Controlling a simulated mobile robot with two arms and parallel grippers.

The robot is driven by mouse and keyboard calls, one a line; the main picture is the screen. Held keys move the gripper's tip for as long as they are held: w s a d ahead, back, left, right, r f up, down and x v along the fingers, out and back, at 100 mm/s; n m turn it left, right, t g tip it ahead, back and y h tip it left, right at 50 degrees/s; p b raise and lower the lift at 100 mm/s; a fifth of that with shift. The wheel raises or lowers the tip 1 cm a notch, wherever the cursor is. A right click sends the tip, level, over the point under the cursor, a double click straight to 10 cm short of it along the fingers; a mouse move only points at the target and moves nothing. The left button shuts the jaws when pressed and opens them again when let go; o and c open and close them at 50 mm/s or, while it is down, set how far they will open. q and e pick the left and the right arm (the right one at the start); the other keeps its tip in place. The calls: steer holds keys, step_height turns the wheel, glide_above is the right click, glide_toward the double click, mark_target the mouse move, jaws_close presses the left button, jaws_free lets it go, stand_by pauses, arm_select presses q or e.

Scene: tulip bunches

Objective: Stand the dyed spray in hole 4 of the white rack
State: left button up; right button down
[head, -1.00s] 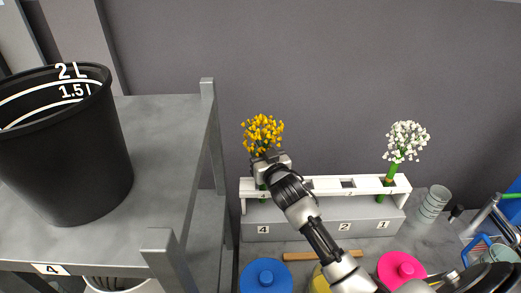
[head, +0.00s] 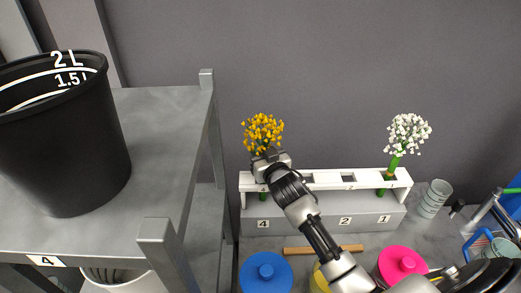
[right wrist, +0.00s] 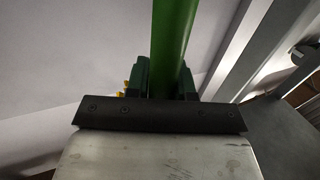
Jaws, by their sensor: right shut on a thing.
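The dyed spray, a bunch of yellow-orange blooms (head: 263,131), stands upright over the left end of the white rack (head: 362,177), by the number 4 label (head: 263,224). My right gripper (head: 268,158) is shut on its stem just below the blooms. In the right wrist view the green stem (right wrist: 172,35) runs up between the fingers (right wrist: 160,78). Part of the stem shows below the gripper at the rack's left end; my arm hides some of the rack there, and I cannot tell how deep the stem sits. My left gripper is out of view.
A white spray (head: 408,132) stands at the rack's right end near label 1. Blue (head: 266,272) and pink (head: 402,262) lids lie in front, with a wooden stick (head: 300,250). Stacked cups (head: 435,198) stand right. A black bucket (head: 60,150) sits on a grey shelf (head: 165,120) at left.

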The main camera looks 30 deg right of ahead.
steer(key=c, duration=0.9)
jaws_free()
steer(key=shift+s+a+p, duration=0.15)
steer(key=shift+s+p, duration=0.8)
steer(key=shift+s, duration=1.35)
steer(key=shift+s+a+p, duration=0.1)
steer(key=shift+s+p, duration=0.8)
steer(key=shift+s, duration=1.35)
steer(key=shift+f, duration=0.1)
